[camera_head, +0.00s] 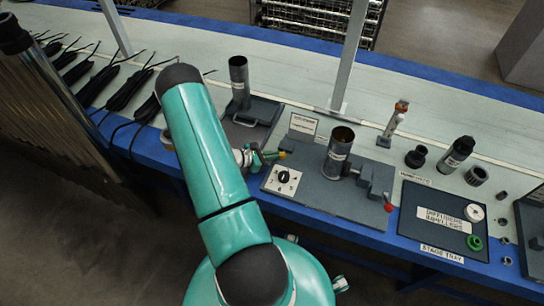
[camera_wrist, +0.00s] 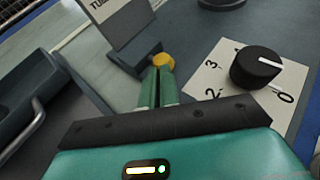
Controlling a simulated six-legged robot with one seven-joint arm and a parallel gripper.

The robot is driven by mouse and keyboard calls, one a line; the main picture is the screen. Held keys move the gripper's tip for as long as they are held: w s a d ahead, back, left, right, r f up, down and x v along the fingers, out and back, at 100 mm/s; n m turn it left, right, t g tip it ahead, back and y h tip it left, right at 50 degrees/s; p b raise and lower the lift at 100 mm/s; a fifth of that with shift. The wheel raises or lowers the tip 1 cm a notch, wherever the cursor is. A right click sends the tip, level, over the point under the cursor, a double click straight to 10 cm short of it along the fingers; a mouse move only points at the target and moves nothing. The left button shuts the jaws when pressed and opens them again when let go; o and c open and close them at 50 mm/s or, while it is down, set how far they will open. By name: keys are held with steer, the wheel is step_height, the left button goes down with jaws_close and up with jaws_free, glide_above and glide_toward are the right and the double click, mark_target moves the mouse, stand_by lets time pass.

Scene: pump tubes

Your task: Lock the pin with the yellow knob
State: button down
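The yellow knob (camera_head: 282,155) sits at the left edge of the grey pump fixture, and it shows in the wrist view (camera_wrist: 162,61) at the end of a dark block. My gripper (camera_head: 275,156) is right at the knob, with its green fingers pointing at it. In the wrist view the two fingers (camera_wrist: 157,72) are close together and their tips meet the knob. I cannot tell whether they grip it or only touch it. The pin itself is hidden.
A dial (camera_head: 283,176) marked with numbers is on the fixture close to my gripper. A dark tube (camera_head: 338,152) stands upright on the fixture, and a red knob (camera_head: 388,207) is at its right. Another tube (camera_head: 239,82) stands behind.

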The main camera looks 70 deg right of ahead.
steer(key=v, duration=1.4)
steer(key=shift+r, duration=0.1)
steer(key=shift+w, duration=0.1)
steer(key=w+a+r+m+t+y, duration=0.1)
steer(key=w+a+r+m+t, duration=0.1)
steer(key=w+a+r, duration=0.4)
steer(key=w+a+r+m+t+y, duration=0.1)
steer(key=a+r+m+t, duration=0.1)
steer(key=a+r, duration=0.45)
steer(key=w+a+r+m+t+y, duration=0.1)
steer(key=w+a+r+m+t, duration=0.2)
steer(key=r, duration=0.6)
steer(key=s+a+r+t+y, duration=0.1)
steer(key=a+r+t+y, duration=0.1)
steer(key=a+r, duration=0.3)
steer(key=s+a+r+t+y, duration=0.1)
steer(key=a+r+t, duration=0.3)
steer(key=a, duration=0.8)
steer(key=s+a+r+m+t+y, duration=0.1)
steer(key=s+a+r+t+y, duration=0.1)
steer(key=a+r, duration=0.6)
steer(key=shift+a+t+y, duration=0.4)
steer(key=shift+t, duration=0.1)
steer(key=shift+d+r, duration=0.15)
steer(key=shift+d, duration=0.15)
